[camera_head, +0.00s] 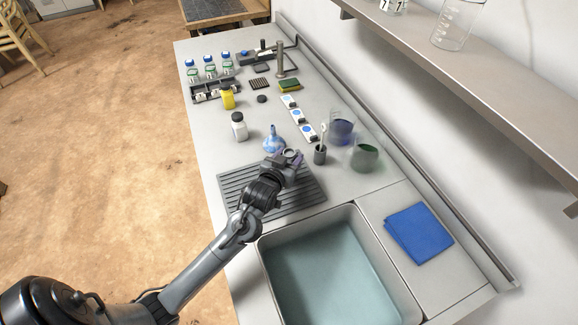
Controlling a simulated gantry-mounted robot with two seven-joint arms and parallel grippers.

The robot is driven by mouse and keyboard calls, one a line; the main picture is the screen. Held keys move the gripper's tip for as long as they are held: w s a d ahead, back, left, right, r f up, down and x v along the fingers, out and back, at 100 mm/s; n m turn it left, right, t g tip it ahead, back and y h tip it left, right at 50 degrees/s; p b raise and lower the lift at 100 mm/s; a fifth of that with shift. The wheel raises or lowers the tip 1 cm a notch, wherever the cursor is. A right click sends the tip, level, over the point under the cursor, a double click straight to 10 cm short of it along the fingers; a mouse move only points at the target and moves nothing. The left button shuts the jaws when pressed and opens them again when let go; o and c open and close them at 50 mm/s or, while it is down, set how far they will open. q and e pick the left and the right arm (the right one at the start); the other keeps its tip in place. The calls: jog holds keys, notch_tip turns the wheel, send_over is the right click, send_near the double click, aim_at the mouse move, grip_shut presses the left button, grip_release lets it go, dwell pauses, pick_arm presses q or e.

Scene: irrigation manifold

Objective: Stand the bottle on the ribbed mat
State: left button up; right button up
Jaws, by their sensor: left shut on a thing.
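The ribbed mat (235,185) is a dark grey slatted sheet lying flat on the counter, partly covered by my arm. My left gripper (291,158) is over the mat's far right part, shut on a small purple-grey thing (298,158). That thing is mostly hidden by the gripper, so I cannot tell whether it is the bottle or whether it touches the mat. A rounded blue-and-white bottle (273,143) with a narrow neck stands upright just beyond the mat's far edge, close to the gripper. A white bottle with a black cap (239,127) stands farther left. My right gripper is not in view.
A sink basin (262,262) lies in front of the mat, with a blue cloth (418,233) to its right. A dark cup (320,155) and jars (364,156) stand right of the gripper.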

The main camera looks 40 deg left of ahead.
pick_arm(q)
jog(key=shift+f+b, duration=0.3)
jog(key=shift+f, duration=1.55)
jog(key=shift+f, duration=0.1)
jog(key=o, duration=1.1)
jog(key=shift+f, duration=0.1)
jog(key=shift+s+d+r, duration=0.1)
jog(key=shift+s+r, duration=0.05)
jog(key=shift+r, duration=0.1)
jog(key=p+v, duration=0.1)
jog(key=v, duration=1)
jog(key=shift+s+d+r+p, duration=0.1)
jog(key=shift+s+d+p, duration=0.05)
jog(key=shift+s+p, duration=0.15)
